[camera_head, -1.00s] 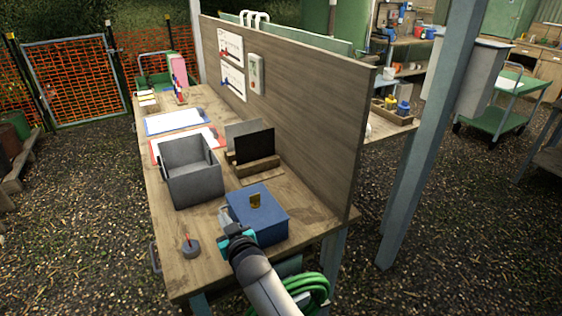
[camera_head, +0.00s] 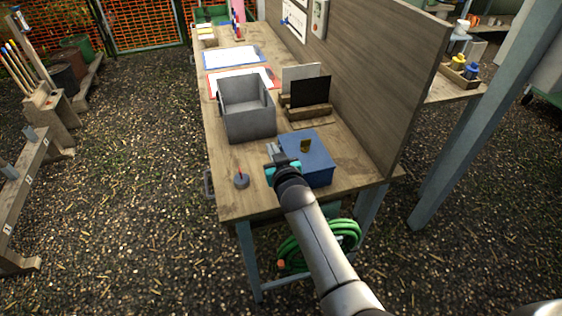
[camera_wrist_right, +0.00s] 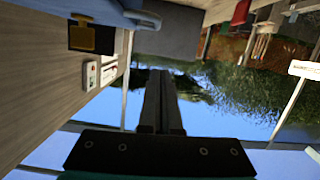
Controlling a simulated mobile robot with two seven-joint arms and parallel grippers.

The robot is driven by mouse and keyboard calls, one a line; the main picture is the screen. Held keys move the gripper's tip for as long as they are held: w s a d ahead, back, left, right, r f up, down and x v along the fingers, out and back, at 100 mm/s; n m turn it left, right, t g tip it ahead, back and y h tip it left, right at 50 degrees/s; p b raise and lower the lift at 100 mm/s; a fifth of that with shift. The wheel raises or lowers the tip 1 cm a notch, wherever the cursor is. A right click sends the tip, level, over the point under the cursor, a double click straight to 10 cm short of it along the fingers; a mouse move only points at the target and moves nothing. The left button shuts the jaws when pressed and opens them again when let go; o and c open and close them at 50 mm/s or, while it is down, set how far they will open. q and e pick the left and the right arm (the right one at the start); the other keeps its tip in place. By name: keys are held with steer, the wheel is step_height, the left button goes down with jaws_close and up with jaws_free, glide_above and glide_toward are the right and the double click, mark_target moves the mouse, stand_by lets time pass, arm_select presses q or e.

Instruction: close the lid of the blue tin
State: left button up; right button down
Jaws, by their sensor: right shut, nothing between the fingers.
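The blue tin (camera_head: 318,166) sits near the front end of the wooden workbench. Its top looks flat, and a small brass-coloured tab (camera_head: 305,146) shows on it. I cannot make out the lid's seam or whether the lid is fully down. My right gripper (camera_head: 271,150) is shut and empty at the tin's left side, around the height of its top; I cannot tell whether it touches. In the right wrist view the shut fingers (camera_wrist_right: 160,100) show, with part of the blue tin (camera_wrist_right: 110,12) at the top left. My left gripper is out of view.
A grey open bin (camera_head: 248,122) stands behind the tin, and a dark round piece with a red pin (camera_head: 241,181) lies to the left. A black panel (camera_head: 310,91) stands in a wooden holder. A tall wooden partition (camera_head: 385,80) bounds the bench's right side.

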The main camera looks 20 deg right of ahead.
steer(key=p+v, duration=0.1)
steer(key=v, duration=0.8)
steer(key=shift+f, duration=0.2)
steer(key=shift+s, duration=0.1)
